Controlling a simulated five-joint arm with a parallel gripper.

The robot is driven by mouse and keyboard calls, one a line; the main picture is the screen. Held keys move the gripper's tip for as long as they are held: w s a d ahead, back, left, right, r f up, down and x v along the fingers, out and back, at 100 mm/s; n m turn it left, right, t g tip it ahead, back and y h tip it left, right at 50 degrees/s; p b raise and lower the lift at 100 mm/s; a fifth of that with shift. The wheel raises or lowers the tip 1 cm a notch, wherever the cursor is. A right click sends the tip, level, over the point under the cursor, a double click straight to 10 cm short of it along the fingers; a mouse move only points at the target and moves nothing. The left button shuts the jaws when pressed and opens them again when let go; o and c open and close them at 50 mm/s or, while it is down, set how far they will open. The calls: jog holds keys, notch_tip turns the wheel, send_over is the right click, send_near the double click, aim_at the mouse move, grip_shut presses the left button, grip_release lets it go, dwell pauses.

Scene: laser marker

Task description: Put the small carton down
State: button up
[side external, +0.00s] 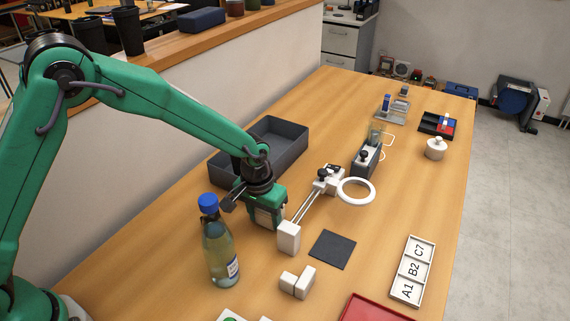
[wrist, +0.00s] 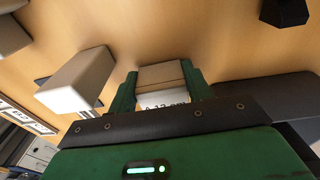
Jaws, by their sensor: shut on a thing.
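My gripper (side external: 264,212) is low over the table, between the bottle and the white block with rods. In the wrist view its two green fingers (wrist: 160,88) are closed on the sides of a small carton (wrist: 160,74). The carton has a tan face and a white face with printed text, partly hidden by the gripper body. In the side view the carton is mostly hidden by the jaws. I cannot tell whether its underside touches the table.
A blue-capped bottle (side external: 219,255) stands close left of my gripper. A white block (side external: 289,238) with rods is close right. A dark tray (side external: 284,158) lies behind. Small white blocks (side external: 298,282), a dark mat (side external: 332,249) and a labelled rack (side external: 412,270) lie in front and right.

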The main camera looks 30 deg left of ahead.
jog(key=shift+f, duration=0.25)
jog(key=o, duration=1)
jog(key=shift+r, duration=0.15)
jog(key=r, duration=0.8)
jog(key=s+r, duration=0.1)
jog(key=r, duration=0.3)
jog(key=shift+s, duration=0.1)
